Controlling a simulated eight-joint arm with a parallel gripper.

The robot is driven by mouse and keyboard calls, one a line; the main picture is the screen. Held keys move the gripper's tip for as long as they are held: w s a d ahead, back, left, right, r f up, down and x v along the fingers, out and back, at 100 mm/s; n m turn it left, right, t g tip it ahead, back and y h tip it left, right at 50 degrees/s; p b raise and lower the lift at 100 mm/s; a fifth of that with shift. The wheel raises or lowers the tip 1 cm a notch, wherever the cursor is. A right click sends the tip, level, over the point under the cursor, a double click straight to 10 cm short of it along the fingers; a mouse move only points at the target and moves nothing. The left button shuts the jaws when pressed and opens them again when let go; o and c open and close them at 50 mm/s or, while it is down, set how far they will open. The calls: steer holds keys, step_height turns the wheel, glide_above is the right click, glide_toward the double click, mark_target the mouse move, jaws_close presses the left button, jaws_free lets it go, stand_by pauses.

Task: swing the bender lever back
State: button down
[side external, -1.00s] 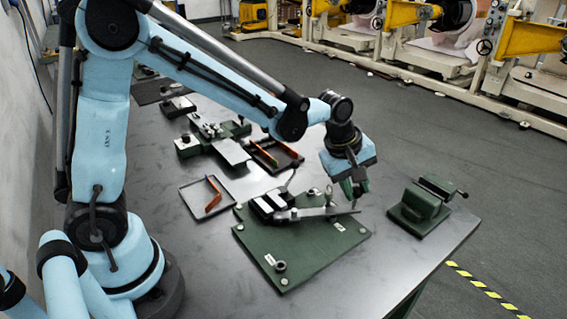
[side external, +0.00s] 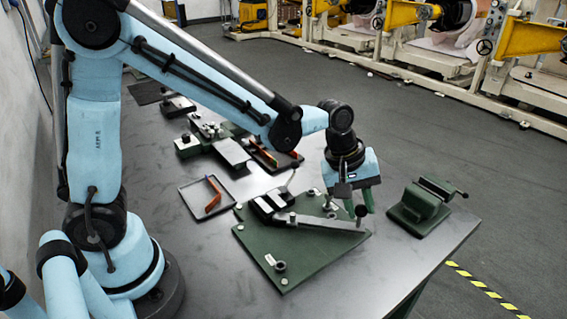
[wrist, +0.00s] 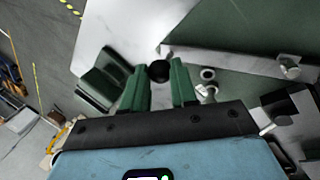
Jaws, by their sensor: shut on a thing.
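The bender stands on a green base plate (side external: 292,262) near the table's front right. Its lever is a flat grey bar (side external: 322,222), pivoted at its left end by the block, with a black ball knob (side external: 361,211) at its free right end. My gripper (side external: 356,201) points down at that end, its green fingers around the knob. In the wrist view the black knob (wrist: 159,71) sits between the fingertips of my gripper (wrist: 157,76), and the bar (wrist: 225,58) runs off to the right. The fingers' contact with the knob is partly hidden.
A green vise (side external: 424,207) stands close to the right of my gripper. A tray (side external: 207,197) with an orange strip lies left of the plate, and another tray (side external: 268,163) lies behind. The table's front is clear.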

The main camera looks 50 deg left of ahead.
steer(key=s+d+m+g+h, duration=0.1)
steer(key=s+d+m, duration=0.3)
steer(key=s+m, duration=0.4)
steer(key=shift+s+m+g+h, duration=0.35)
steer(key=shift+s+g, duration=0.45)
steer(key=shift+s, duration=0.8)
steer(key=shift+s+d, duration=0.1)
steer(key=c, duration=0.9)
jaws_free()
steer(key=shift+r, duration=0.1)
steer(key=shift+v, duration=5.95)
steer(key=shift+a+f+m+t+y, duration=0.3)
steer(key=shift+a+f+t+y, duration=0.6)
steer(key=shift+a, duration=1.1)
steer(key=shift+a+f+m+t+y, duration=0.25)
steer(key=shift+a+f+t+y, duration=0.25)
steer(key=shift+a+t, duration=1.2)
steer(key=shift+a+f+m+t+y, duration=0.3)
steer(key=shift+a+f+t+y, duration=0.4)
steer(key=shift+a, duration=1.65)
